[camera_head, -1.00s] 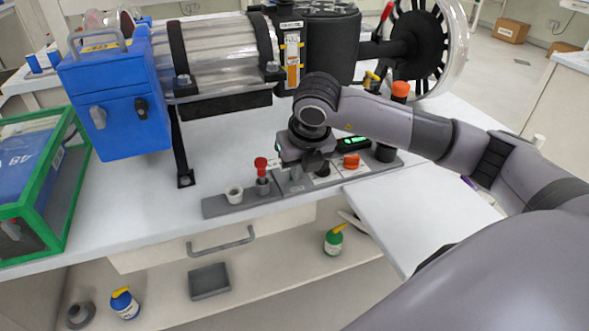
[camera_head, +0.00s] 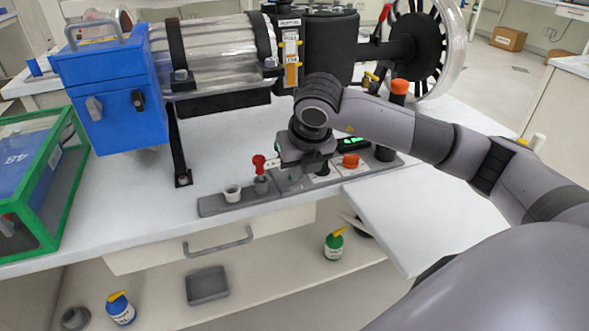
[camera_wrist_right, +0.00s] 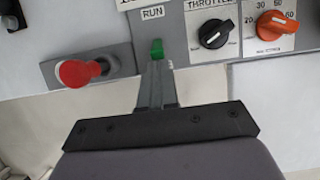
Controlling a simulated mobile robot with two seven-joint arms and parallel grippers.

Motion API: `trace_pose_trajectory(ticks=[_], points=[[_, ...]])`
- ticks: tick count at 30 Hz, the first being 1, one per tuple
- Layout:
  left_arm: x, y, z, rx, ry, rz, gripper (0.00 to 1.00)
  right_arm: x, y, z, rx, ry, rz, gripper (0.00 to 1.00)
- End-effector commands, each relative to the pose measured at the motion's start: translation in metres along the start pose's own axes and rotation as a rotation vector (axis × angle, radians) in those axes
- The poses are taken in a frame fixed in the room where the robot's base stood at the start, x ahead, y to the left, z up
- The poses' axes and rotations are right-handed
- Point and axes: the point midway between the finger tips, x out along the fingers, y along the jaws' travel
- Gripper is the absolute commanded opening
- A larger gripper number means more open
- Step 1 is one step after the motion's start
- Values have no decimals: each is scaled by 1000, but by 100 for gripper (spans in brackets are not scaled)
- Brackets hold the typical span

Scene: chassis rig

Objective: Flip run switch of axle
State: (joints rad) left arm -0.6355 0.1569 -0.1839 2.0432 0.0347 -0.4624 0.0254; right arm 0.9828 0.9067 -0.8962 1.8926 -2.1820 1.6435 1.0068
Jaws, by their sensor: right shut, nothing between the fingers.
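The run switch (camera_wrist_right: 157,49) shows in the right wrist view as a small green lever under the label RUN (camera_wrist_right: 152,13). My right gripper (camera_wrist_right: 156,66) is shut and empty, with its fingertips right at the near side of the green lever. I cannot tell whether they touch it. In the head view my right gripper (camera_head: 303,171) is low over the grey control panel (camera_head: 235,203), and it and the wrist largely hide the switch. The axle rig with its clear cylinder (camera_head: 215,52) stands behind the panel. My left gripper is out of view.
A red knob (camera_wrist_right: 78,73) stands left of the switch. A black throttle knob (camera_wrist_right: 215,34) and an orange knob (camera_wrist_right: 276,25) lie to the right. A blue box (camera_head: 112,110) and green-framed case (camera_head: 62,185) stand at the left. A shelf (camera_head: 260,270) runs below.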

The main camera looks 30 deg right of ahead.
Motion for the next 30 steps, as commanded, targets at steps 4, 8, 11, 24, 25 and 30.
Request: trace_pose_trajectory(ticks=[4, 8, 11, 24, 25, 30], points=[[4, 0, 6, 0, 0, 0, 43, 24, 2, -18, -5, 49, -6, 0], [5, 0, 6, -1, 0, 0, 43, 24, 2, -17, -5, 49, -5, 0], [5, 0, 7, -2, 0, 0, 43, 26, 2, -14, -6, 49, -5, 0], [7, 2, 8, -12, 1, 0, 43, 30, 1, -5, -8, 52, -11, 0], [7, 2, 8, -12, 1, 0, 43, 30, 1, -5, -8, 52, -12, 0], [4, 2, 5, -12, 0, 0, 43, 23, 0, -2, -8, 50, -14, 0]])
